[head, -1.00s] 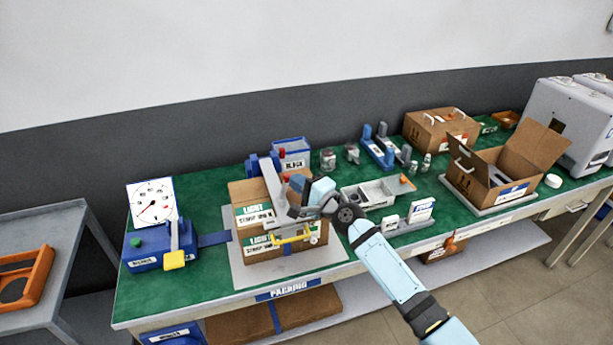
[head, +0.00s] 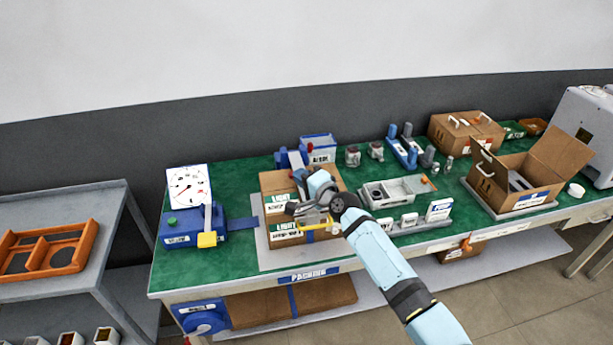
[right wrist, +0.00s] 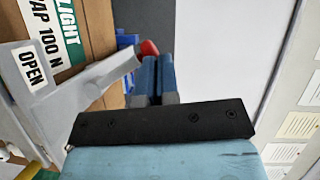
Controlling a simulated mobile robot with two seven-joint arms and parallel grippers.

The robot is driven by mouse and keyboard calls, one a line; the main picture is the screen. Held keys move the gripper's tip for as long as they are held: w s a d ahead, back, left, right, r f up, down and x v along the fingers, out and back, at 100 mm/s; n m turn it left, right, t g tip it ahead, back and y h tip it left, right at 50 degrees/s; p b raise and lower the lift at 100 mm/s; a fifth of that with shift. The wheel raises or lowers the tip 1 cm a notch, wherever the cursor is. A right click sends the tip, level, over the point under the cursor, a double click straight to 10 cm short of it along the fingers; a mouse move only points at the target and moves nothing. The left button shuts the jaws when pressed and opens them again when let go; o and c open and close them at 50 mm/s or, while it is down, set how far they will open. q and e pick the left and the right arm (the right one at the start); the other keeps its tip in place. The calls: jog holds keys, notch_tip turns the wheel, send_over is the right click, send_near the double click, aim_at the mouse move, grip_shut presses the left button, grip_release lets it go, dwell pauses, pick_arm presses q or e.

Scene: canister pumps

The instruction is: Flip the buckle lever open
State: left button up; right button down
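The buckle lever (right wrist: 105,75) is a grey bar with a red tip (right wrist: 148,48) in the right wrist view. It slants up from a grey body (right wrist: 30,65) marked OPEN, beside a box face labelled LIGHT. My right gripper (right wrist: 155,62) has its two blue fingers side by side and shut. The fingertips are right by the red tip; I cannot tell whether they touch it. In the head view my right gripper (head: 293,205) is over the front of the strapped cardboard box (head: 272,184) and hides most of the buckle. My left gripper is not in view.
A blue device with a dial (head: 188,187) stands left of the box on the green bench (head: 200,268). A blue bin (head: 318,147) is behind the box. A grey tray (head: 385,193) and an open carton (head: 490,183) are to the right. An orange tray (head: 48,250) lies on the side table.

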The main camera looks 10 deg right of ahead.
jog(key=shift+a+r, duration=0.1)
jog(key=shift+a, duration=0.15)
dwell(0.4)
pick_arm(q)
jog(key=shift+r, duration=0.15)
pick_arm(e)
jog(key=shift+r, duration=0.1)
